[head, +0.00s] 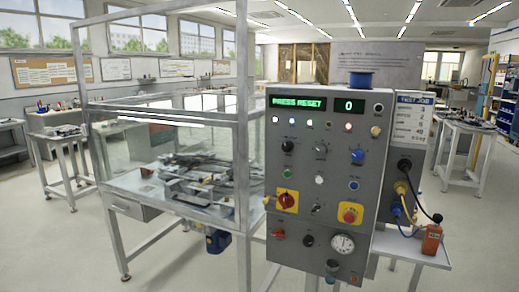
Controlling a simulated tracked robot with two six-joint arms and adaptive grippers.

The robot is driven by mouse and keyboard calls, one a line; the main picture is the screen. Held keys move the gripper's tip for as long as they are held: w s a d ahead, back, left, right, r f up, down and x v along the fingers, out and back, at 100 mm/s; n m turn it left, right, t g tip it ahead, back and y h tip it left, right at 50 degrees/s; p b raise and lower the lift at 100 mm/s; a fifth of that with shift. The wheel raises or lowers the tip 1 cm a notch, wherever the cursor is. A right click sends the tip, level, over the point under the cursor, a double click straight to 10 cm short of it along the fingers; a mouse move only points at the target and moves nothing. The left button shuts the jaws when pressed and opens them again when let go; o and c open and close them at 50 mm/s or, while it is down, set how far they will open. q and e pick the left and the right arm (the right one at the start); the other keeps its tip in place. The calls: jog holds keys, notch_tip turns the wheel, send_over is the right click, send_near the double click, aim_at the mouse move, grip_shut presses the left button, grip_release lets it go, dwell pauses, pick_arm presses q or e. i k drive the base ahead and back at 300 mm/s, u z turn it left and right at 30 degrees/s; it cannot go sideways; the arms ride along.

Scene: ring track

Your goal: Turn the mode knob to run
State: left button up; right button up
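A grey control panel (323,215) stands upright right of centre in the head view. Its green display (297,103) reads "PRESS RESET", and a second display (349,105) reads "0". A row of knobs sits below the lamps: a black knob (288,146), a grey knob (321,151) and a blue knob (357,156). Lower down are a red rotary switch on a yellow plate (287,200) and a red button on yellow (350,214). The labels are too small to read, so I cannot tell which is the mode knob or its setting. Neither gripper is in view.
A framed enclosure (246,150) with clear sides and a cluttered table stands left of the panel. Workbenches stand further back; the floor ahead at left is clear.

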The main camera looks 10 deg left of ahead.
aim_at(288, 146)
jog(key=u, duration=0.1)
jog(key=i, duration=1)
